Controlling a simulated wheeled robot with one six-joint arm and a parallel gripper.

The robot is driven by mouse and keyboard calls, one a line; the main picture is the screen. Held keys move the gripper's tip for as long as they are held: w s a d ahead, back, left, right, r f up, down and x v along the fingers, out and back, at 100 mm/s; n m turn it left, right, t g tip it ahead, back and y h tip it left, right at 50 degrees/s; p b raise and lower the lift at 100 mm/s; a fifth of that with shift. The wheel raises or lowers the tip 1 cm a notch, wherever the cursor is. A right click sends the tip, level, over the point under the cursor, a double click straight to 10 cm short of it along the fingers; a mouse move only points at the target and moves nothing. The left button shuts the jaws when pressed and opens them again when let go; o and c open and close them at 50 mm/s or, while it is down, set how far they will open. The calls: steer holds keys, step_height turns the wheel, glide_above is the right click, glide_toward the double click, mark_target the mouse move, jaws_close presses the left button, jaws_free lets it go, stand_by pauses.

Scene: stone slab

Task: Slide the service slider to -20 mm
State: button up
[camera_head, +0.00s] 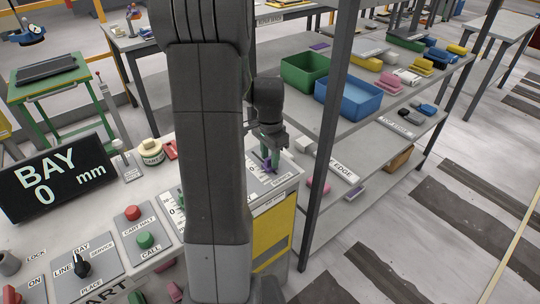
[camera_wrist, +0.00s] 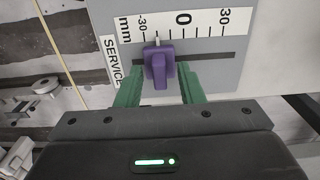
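The service slider is a purple knob (camera_wrist: 158,70) on a grey panel plate marked SERVICE (camera_wrist: 111,62), in a dark horizontal slot. Its pale pointer stands left of 0, between -30 and 0 and close to where -20 lies on the white mm scale (camera_wrist: 203,20). My gripper (camera_wrist: 160,82) has its two green fingers straddling the knob, with gaps visible beside its narrow near part. Contact at the fingertips is hard to tell. In the head view, my gripper (camera_head: 270,145) points down over the purple knob (camera_head: 267,164) at the console's right end.
A black display (camera_head: 55,178) reads BAY 0 mm. The console also carries a red button (camera_head: 132,212), a green button (camera_head: 145,240) and a black rotary knob (camera_head: 81,265). A shelf post (camera_head: 325,130) stands close right of my gripper. Shelves behind hold green (camera_head: 304,70) and blue bins (camera_head: 348,97).

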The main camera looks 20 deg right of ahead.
mark_target(270, 157)
step_height(270, 157, up, 14)
stand_by(0.6)
steer(key=shift+f, duration=0.2)
step_height(270, 157, down, 14)
steer(key=shift+s+d+r, duration=0.1)
steer(key=shift+s+r, duration=0.25)
steer(key=shift+r, duration=0.45)
steer(key=shift+f, duration=0.1)
